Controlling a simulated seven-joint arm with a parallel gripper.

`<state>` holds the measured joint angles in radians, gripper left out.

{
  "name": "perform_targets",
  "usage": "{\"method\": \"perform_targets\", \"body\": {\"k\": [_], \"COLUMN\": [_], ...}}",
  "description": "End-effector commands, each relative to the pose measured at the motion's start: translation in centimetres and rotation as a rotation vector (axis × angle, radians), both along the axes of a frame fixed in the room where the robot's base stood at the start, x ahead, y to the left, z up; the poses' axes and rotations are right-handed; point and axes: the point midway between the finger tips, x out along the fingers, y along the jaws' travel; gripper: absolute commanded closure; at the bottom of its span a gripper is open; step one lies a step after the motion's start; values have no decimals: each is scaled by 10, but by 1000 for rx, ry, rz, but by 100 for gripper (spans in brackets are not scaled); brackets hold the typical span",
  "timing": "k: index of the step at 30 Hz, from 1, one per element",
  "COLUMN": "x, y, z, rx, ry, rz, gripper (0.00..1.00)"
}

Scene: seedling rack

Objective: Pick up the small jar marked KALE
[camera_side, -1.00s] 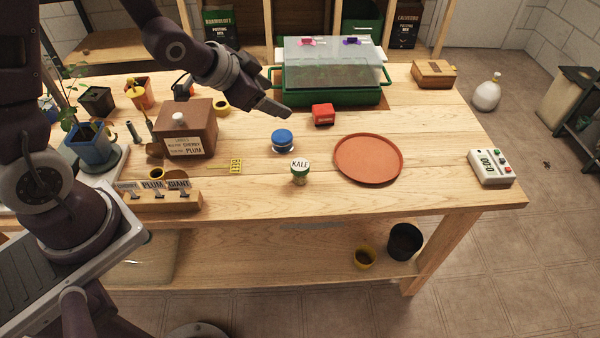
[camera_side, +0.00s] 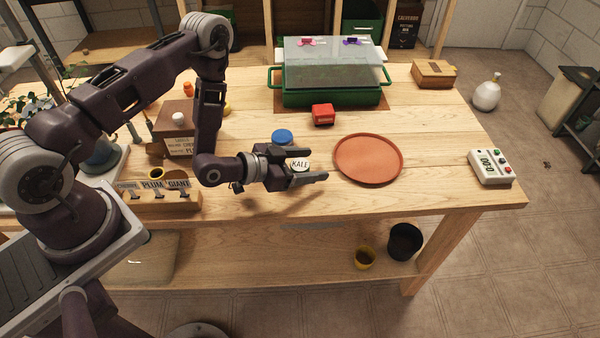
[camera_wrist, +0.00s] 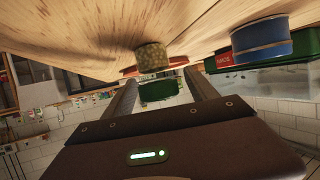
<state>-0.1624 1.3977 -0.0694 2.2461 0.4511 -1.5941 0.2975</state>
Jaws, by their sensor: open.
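The small jar marked KALE (camera_side: 300,164) has a white lid top with dark lettering, and in the side view most of its body is hidden by my gripper. My gripper (camera_side: 308,165) is open and low over the table, its fingers pointing right, one on each side of the jar in the picture. In the wrist view the jar's green lid (camera_wrist: 160,91) and speckled body (camera_wrist: 152,57) show upside down between the two finger lines. I cannot tell whether the fingers touch it.
A blue-lidded jar (camera_side: 282,136) stands just behind my gripper. A terracotta saucer (camera_side: 369,159) lies to the right, a red box (camera_side: 323,114) behind. A label rack (camera_side: 160,195) stands left, near the front edge.

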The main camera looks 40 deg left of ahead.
Motion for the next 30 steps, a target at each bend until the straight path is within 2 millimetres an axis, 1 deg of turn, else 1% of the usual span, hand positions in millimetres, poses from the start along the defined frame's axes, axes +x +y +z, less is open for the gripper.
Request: {"method": "perform_targets", "body": {"k": [2,7,8,9,11,15,18,26,28,30], "x": [5,5,5,5,5,5,5,5,5,5], "y": [-2,-2,-2,-2,-2,-2,-2,-2,-2,-2], "z": [-2,-2,-2,-2,-2,-2,-2,1,8,22], "rx": [0,0,0,0,0,0,0,0,0,0], "ry": [-1,1,1,1,1,1,1,0,0,-2], "rz": [0,0,0,0,0,0,0,0,1,1], "gripper": [33,33,35,43,55,83,100,100,100,100]}}
